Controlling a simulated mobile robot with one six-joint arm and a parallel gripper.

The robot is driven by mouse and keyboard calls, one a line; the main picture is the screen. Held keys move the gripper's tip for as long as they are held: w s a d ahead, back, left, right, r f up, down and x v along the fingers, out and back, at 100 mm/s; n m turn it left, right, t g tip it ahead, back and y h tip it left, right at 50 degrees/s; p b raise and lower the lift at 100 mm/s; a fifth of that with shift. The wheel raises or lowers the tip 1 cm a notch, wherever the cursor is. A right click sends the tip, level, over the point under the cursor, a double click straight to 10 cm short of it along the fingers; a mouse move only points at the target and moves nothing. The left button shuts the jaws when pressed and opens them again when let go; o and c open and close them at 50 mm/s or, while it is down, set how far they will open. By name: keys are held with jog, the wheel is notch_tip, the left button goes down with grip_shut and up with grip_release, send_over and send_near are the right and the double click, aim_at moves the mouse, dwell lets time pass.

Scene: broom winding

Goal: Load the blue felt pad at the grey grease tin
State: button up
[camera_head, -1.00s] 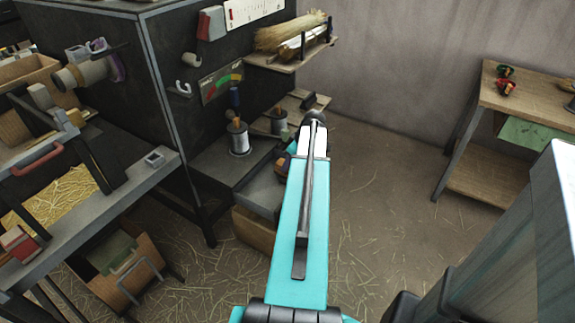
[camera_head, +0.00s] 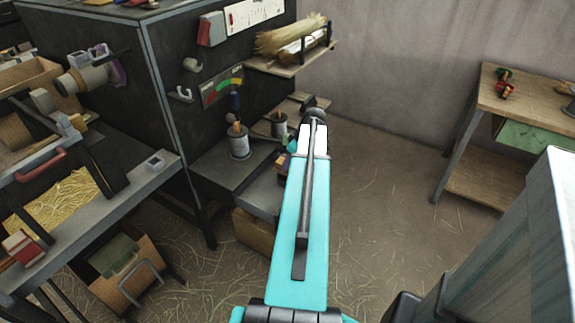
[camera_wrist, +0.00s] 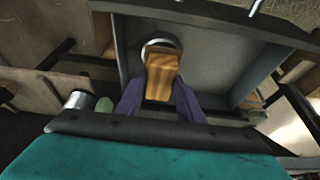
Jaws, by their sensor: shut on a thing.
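In the wrist view, my gripper (camera_wrist: 161,86) has its two purple fingers on either side of a wooden block (camera_wrist: 163,70) and is shut on it. The block seems to be the back of the felt pad; no blue felt shows, as its underside is hidden. A round grey rim (camera_wrist: 160,43), likely the grease tin, shows just behind the block's far end, in a grey tray (camera_wrist: 215,60). I cannot tell whether the pad touches the tin. In the head view, my arm hides most of the gripper and the tin.
In the head view, the grey tray (camera_head: 262,192) sits low beside the dark bench. A shelf (camera_head: 290,66) with broom straw is above. A wooden table (camera_head: 520,100) stands right, with open floor between.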

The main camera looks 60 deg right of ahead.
jog(key=shift+r+p, duration=1.15)
jog(key=shift+r, duration=1)
jog(key=shift+w, duration=0.1)
